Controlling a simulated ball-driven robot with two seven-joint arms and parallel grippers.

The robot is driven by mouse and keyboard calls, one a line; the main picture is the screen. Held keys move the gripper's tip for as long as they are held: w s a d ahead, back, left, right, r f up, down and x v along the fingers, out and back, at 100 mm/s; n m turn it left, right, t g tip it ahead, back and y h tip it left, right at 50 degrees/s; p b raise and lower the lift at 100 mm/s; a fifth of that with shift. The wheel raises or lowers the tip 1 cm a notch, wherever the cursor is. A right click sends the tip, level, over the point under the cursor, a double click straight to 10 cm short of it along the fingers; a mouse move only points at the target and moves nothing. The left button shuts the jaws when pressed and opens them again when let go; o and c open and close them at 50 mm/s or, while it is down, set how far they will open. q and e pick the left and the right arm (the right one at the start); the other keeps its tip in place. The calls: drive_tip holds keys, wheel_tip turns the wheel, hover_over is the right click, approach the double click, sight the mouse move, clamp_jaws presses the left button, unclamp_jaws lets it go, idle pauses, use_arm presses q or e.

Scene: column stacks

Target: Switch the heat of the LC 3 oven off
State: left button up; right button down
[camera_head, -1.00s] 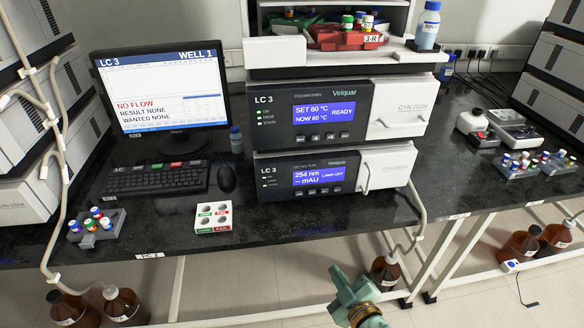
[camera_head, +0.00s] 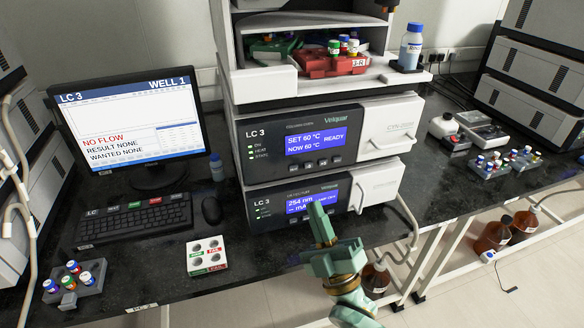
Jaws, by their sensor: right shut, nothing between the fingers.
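The LC 3 column oven (camera_head: 370,158) is the upper of two instrument boxes in the middle of the bench. Its blue display (camera_head: 316,140) reads SET 60 °C, NOW 60 °C, READY. A row of small dark buttons (camera_head: 315,163) lies under the display, and small lamps (camera_head: 250,149) sit at its left. My right gripper (camera_head: 318,212) is shut and empty. Its tip is in front of the detector (camera_head: 340,181) below the oven and covers part of the detector's display. I cannot tell whether it touches. My left gripper is out of view.
An LC 3 monitor (camera_head: 130,115), keyboard (camera_head: 135,218) and mouse (camera_head: 211,210) stand left of the boxes. A white block (camera_head: 207,254) and a vial rack (camera_head: 85,290) lie near the front edge. An open shelf with a red tray (camera_head: 335,66) sits above the oven.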

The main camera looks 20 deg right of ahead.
sight(293, 169)
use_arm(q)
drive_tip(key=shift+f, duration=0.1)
use_arm(e)
drive_tip(key=shift+w, duration=0.15)
